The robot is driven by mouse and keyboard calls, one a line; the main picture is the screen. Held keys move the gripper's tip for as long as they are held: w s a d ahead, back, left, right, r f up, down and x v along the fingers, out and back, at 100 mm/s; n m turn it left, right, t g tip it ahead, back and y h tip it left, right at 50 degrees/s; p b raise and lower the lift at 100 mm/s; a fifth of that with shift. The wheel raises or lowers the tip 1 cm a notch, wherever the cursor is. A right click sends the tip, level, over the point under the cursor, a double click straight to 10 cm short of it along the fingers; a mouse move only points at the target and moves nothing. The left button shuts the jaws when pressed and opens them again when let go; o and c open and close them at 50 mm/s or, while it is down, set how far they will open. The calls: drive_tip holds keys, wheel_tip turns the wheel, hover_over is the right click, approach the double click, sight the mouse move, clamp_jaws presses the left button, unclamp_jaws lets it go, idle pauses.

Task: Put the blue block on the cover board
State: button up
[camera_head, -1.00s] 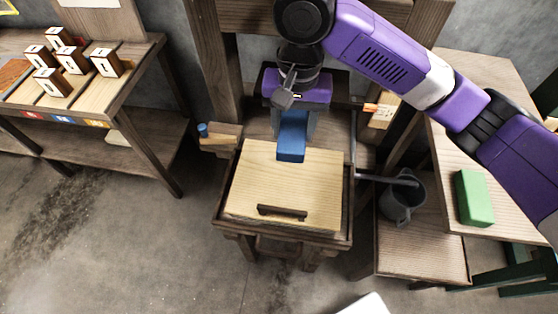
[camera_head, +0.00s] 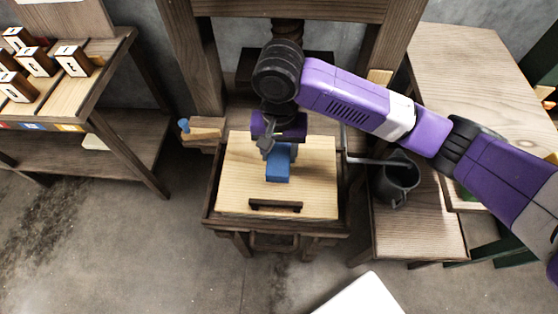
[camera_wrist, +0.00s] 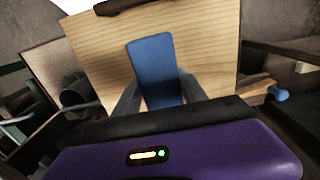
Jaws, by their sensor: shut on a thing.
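The blue block (camera_head: 278,169) is held between the fingers of my gripper (camera_head: 280,152), over the middle of the cover board. It also shows in the wrist view (camera_wrist: 153,66), with one finger on each side. The cover board (camera_head: 240,190) is a pale wooden panel with a dark handle (camera_head: 275,205) near its front edge. It lies on a dark wooden frame. The block is very low over the board; I cannot tell whether its underside touches it. My gripper hides the back end of the block in the head view.
A bench with several lettered wooden blocks (camera_head: 36,61) stands at left. A wooden piece with a blue knob (camera_head: 203,131) juts out left of the frame. Tall posts rise behind.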

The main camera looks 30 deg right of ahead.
sight(279, 162)
drive_tip(key=shift+f, duration=2.15)
drive_tip(key=shift+f, duration=0.15)
drive_tip(key=o, duration=1.5)
wheel_tip(279, 162, up, 12)
drive_tip(key=shift+r+p, duration=0.2)
drive_tip(key=shift+p, duration=0.3)
